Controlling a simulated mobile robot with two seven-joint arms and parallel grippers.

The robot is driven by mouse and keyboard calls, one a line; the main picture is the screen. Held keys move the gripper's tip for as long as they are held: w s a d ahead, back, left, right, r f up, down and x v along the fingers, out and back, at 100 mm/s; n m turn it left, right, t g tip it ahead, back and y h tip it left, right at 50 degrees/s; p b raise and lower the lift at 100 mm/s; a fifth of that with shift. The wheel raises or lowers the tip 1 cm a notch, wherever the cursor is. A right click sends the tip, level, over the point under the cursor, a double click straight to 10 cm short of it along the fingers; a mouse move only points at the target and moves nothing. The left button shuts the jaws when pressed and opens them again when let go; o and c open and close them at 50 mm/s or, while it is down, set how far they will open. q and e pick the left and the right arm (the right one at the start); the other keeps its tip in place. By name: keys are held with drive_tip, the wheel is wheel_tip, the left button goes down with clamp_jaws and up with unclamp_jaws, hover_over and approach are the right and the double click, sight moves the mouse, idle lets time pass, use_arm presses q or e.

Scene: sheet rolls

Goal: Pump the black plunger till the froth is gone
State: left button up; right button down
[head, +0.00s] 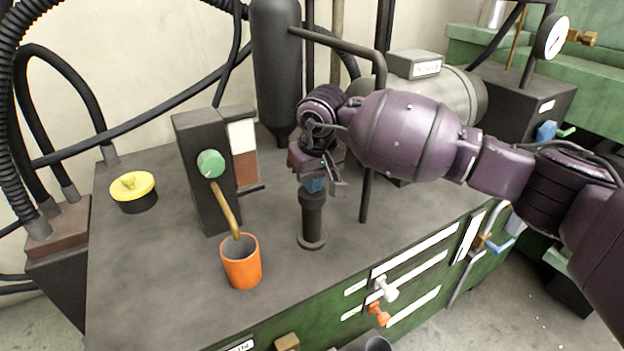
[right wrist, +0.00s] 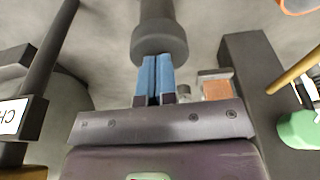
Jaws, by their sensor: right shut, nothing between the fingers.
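The black plunger (head: 312,215) stands upright on the bench top, on a round base. My right gripper (head: 314,185) is above it, pointing down, with its blue fingers shut at or just over the plunger's top. In the right wrist view the shut fingers (right wrist: 155,78) reach the plunger's wide round cap (right wrist: 160,42), with nothing between them; I cannot tell whether they press on it. Beside it, a black box carries a sight gauge (head: 244,152) with a white layer, seemingly froth, above brown liquid. My left gripper is not in view.
An orange cup (head: 241,262) stands under a brass spout (head: 226,208) left of the plunger. A green knob (head: 210,163) is on the black box. A yellow-topped black pot (head: 133,190) sits farther left. A dark cylinder (head: 277,70) and pipes stand behind.

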drive_tip(key=shift+w+a+p+v, duration=0.1)
drive_tip(key=shift+w+p+v, duration=0.1)
drive_tip(key=shift+v, duration=0.75)
drive_tip(key=shift+w+a+p+v, duration=0.1)
drive_tip(key=shift+p+v, duration=0.05)
drive_tip(key=shift+v, duration=0.75)
drive_tip(key=shift+w+a+p+v, duration=0.1)
drive_tip(key=shift+w+p+v, duration=0.1)
drive_tip(key=shift+v, duration=0.75)
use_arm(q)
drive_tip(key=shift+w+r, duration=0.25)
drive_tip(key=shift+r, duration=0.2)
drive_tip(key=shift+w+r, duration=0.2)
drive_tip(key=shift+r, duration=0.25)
use_arm(e)
drive_tip(key=shift+r, duration=0.1)
